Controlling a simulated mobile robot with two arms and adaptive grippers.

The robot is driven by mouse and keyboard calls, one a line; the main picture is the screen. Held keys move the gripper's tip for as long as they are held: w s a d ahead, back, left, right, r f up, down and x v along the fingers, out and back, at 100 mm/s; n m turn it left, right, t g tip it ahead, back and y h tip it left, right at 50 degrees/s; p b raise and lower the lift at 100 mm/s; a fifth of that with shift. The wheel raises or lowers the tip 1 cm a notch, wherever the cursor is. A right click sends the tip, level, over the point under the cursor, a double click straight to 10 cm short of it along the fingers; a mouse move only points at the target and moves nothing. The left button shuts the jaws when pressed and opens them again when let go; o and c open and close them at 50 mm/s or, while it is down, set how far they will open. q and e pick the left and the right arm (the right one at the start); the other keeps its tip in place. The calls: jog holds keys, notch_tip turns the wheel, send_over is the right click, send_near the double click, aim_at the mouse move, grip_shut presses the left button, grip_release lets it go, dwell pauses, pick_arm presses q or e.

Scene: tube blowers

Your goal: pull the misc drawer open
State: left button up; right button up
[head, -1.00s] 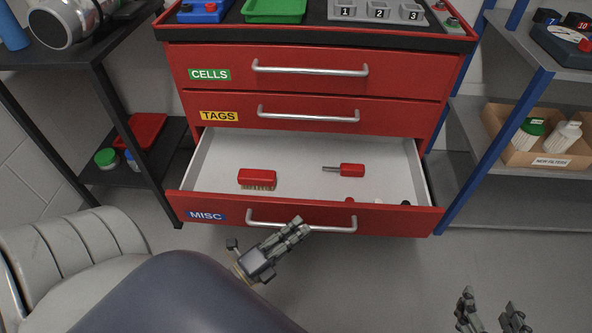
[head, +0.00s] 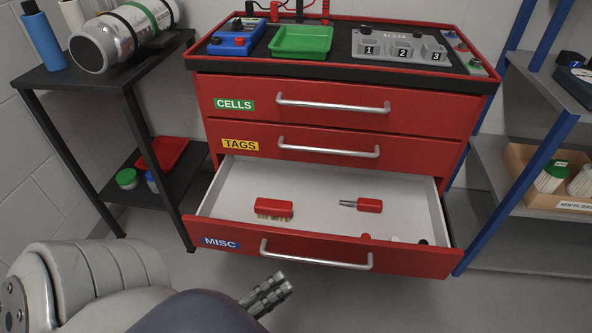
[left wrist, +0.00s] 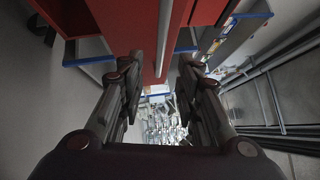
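The red misc drawer (head: 330,248), marked with a blue MISC label (head: 221,242), stands pulled out of the cabinet, and its pale inside shows. Its silver bar handle (head: 316,259) is in full view and nothing covers it. My left gripper (head: 282,286) is just below and in front of the handle, apart from it in the head view. In the left wrist view the two fingers of this gripper (left wrist: 161,62) are spread with a gap between them. A grey bar (left wrist: 172,35) beside a red front shows beyond them. My right gripper is out of view.
The drawer holds a red brush (head: 273,208), a red-handled tool (head: 362,205) and small items. The cells drawer (head: 350,123) and tags drawer (head: 400,155) above are shut. A black side table (head: 95,70) stands left and a blue-posted shelf (head: 540,130) right.

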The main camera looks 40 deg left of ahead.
pick_arm(q)
jog(key=v, duration=0.2)
jog(key=shift+s, duration=0.35)
dwell(0.4)
